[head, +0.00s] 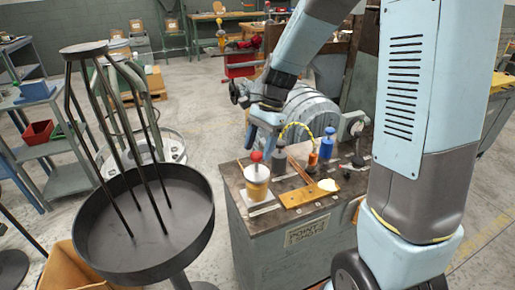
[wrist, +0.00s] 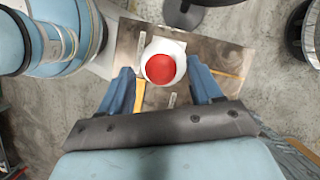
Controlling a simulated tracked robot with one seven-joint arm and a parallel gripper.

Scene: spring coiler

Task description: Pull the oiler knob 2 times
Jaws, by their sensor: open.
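A red round knob (head: 257,157) tops a yellow and white cup-shaped oiler (head: 257,182) standing upright on the machine's bench top. In the wrist view the red knob (wrist: 160,68) sits in front of the fingers, ringed by the white top (wrist: 178,54). My gripper (head: 262,142) is open and empty, fingers pointing down, close to the knob in the head view. In the wrist view my gripper (wrist: 162,88) has one blue finger on each side, with visible gaps to the knob. The knob's stem is hidden.
Close by on the bench top (head: 258,220) stand a dark grey container (head: 279,161), an orange bottle (head: 312,160) and a blue-topped bottle (head: 327,146). A round black stand (head: 105,225) is at the left.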

